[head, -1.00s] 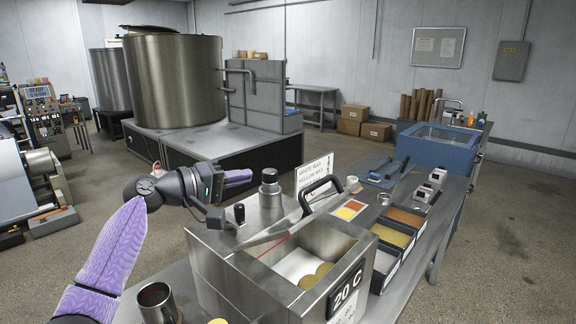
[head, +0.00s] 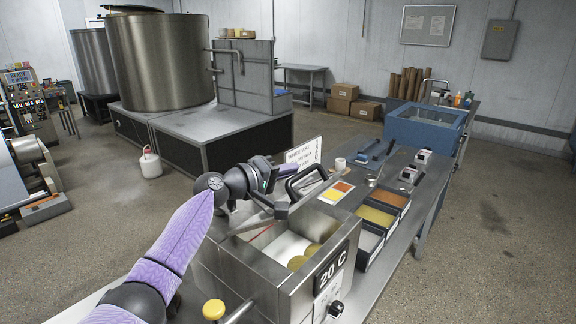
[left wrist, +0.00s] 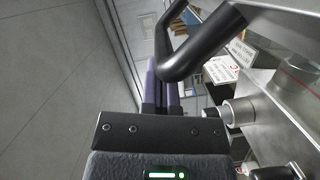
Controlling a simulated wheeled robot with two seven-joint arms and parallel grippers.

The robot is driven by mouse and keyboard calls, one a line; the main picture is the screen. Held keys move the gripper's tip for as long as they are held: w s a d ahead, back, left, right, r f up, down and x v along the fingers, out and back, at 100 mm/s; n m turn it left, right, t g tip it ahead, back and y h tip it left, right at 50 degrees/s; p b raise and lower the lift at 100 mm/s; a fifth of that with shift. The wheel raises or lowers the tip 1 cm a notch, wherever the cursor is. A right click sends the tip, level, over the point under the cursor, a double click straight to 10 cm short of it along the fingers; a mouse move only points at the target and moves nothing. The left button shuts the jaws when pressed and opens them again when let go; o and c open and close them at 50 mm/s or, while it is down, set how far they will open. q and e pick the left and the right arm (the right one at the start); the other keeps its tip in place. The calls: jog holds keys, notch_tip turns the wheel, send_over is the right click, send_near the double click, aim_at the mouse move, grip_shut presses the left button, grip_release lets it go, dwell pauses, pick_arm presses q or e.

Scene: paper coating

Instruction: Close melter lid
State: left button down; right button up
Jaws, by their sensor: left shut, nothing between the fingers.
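The melter (head: 283,295) is a steel box with a "20 C" display; its top is open. Pale discs (head: 298,262) lie in its white interior. The lid is raised and seen nearly edge-on, partly hidden by my left arm. Its black handle (head: 303,180) stands above the opening and also crosses the left wrist view (left wrist: 203,48). My left gripper (head: 264,172) is shut and empty, just left of the handle in the head view. In the left wrist view its purple fingers (left wrist: 158,95) are close to the handle; I cannot tell if they touch. My right gripper is out of view.
A sign (head: 303,153) stands behind the melter. Trays of coloured pellets (head: 375,216) and a colour card (head: 336,192) are to its right. A blue basin (head: 425,130) stands farther back.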

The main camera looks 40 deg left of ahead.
aim_at(298, 180)
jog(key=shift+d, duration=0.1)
pick_arm(q)
jog(key=shift+d+f+m, duration=0.3)
jog(key=shift+d+f, duration=0.15)
jog(key=shift+d, duration=0.1)
jog(key=shift+s+d+f+m+g, duration=0.1)
jog(key=shift+d+f+m+g, duration=0.2)
jog(key=shift+d+f+m, duration=0.35)
jog(key=d+f+m+y, duration=0.1)
jog(key=d+f+m, duration=0.2)
jog(key=d+f, duration=0.2)
notch_tip(298, 180, down, 3)
jog(key=shift+s+d+f+y+b, duration=0.1)
jog(key=shift+s+d+y+b, duration=0.1)
jog(key=shift+d+y+b, duration=0.15)
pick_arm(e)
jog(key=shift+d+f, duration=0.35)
pick_arm(q)
jog(key=shift+m, duration=0.25)
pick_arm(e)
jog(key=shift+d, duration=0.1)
